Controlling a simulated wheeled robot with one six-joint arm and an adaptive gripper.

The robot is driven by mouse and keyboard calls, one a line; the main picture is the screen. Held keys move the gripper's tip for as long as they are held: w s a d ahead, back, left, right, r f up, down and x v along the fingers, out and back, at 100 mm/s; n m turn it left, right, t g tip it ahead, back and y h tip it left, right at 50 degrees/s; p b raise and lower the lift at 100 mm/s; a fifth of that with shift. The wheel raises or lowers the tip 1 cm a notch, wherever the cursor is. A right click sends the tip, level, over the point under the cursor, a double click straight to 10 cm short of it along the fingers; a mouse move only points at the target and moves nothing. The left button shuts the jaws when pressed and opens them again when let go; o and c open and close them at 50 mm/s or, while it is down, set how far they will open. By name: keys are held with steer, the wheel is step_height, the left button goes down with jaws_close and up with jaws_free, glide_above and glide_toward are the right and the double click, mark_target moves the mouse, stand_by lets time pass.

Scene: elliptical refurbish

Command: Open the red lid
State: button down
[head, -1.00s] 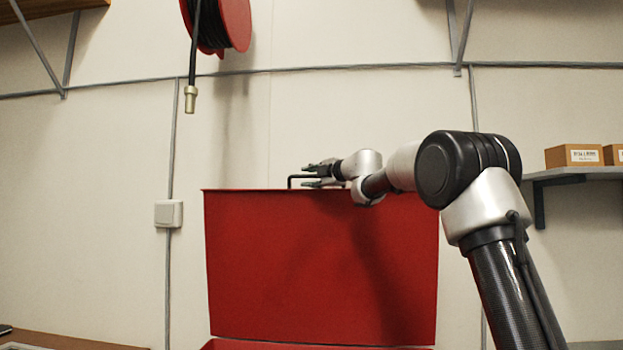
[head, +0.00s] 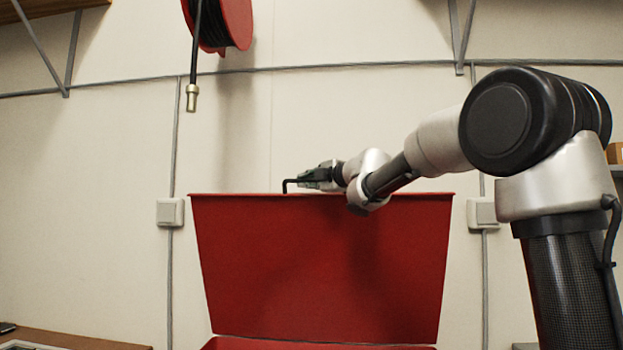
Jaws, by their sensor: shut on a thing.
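The red lid (head: 320,275) stands raised in the middle of the head view, its broad face toward me and its top edge level. Below it, a strip of the red box (head: 310,344) shows at the bottom of the picture. A thin dark handle (head: 288,184) sticks up behind the lid's top edge. My gripper (head: 312,179) is at the top edge, shut on the handle. The lower part of the gripper and most of the handle are hidden behind the lid's edge and my wrist.
A red hose reel (head: 236,22) with a hanging hose (head: 193,60) is on the wall at upper left. A wall switch (head: 170,212) is left of the lid. A workbench edge (head: 60,340) is at lower left. A shelf (head: 617,171) with a box is at far right.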

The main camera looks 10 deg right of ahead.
steer(key=shift+s+a+f, duration=0.25)
steer(key=shift+s+f, duration=0.05)
steer(key=shift+s, duration=0.35)
steer(key=c, duration=1.5)
jaws_free()
steer(key=v, duration=1.2)
